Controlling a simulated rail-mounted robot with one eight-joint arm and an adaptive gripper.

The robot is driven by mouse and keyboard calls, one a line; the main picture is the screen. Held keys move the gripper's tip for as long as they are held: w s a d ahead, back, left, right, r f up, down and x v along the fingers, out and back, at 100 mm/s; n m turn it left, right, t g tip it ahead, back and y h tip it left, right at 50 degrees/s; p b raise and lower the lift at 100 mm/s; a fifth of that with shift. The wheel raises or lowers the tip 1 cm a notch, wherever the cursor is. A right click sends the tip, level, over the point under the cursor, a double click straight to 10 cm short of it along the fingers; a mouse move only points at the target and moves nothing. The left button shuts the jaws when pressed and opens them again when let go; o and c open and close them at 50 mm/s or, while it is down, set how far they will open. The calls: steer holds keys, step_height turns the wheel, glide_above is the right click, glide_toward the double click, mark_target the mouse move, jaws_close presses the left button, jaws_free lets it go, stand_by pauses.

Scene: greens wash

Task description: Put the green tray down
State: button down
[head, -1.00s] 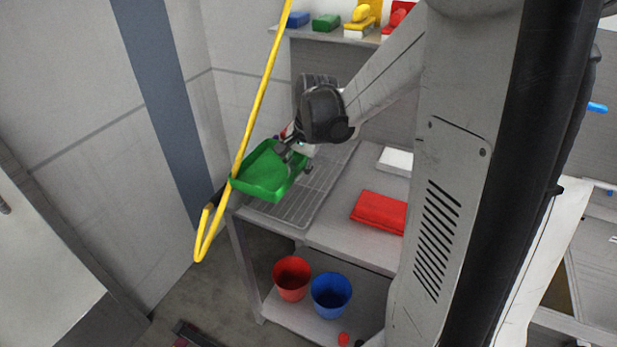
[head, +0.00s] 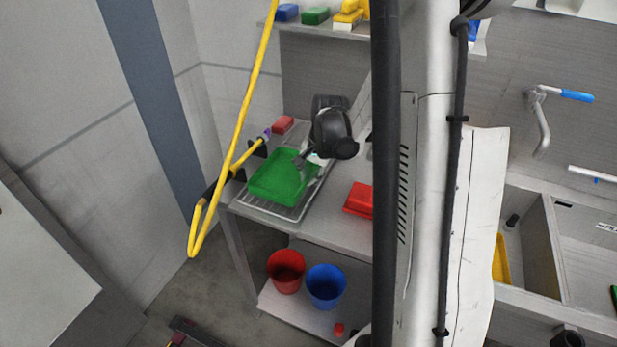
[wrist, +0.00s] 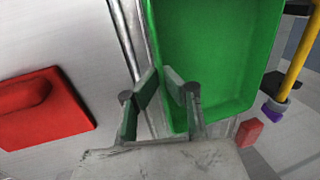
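The green tray (head: 279,184) lies flat, as far as the head view shows, on the wire rack (head: 249,200) at the left end of the worktop. It looks empty. My gripper (head: 300,160) is at the tray's right wall. In the wrist view, the tray (wrist: 215,55) fills the upper middle. The fingertips of my gripper (wrist: 161,75) are close together on either side of the tray's edge, one inside and one outside. They look shut on that edge, and the exact contact is hard to see.
A yellow pole (head: 240,140) stands at the left. A small red block (head: 283,124) is behind the tray. Red (head: 286,271) and blue (head: 326,286) buckets stand on the lower shelf. A sink (head: 585,250) is at the right.

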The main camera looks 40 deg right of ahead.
steer(key=c, duration=1.9)
jaws_free()
steer(key=shift+r, duration=0.1)
steer(key=v, duration=1.1)
steer(key=s+a+r+n+t, duration=0.1)
steer(key=s+a+r+n, duration=0.2)
steer(key=a, duration=0.4)
steer(key=s+a+r+n+t, duration=0.2)
steer(key=s+a+n, duration=0.3)
steer(key=s+a, duration=0.2)
steer(key=s+a+r+n+t+h, duration=0.1)
steer(key=s+a+r+n+t, duration=0.1)
steer(key=a, duration=0.6)
steer(key=shift+s+a+r+n, duration=0.1)
steer(key=shift+s+r+n, duration=0.25)
steer(key=shift+s, duration=0.25)
steer(key=shift+s+a+r+n, duration=0.15)
steer(key=shift+s+r+n, duration=0.15)
steer(key=shift+s, duration=0.3)
steer(key=shift+s+a+r+n, duration=0.1)
steer(key=shift+s+r+n, duration=0.2)
steer(key=shift+s, duration=0.3)
steer(key=shift+f, duration=0.1)
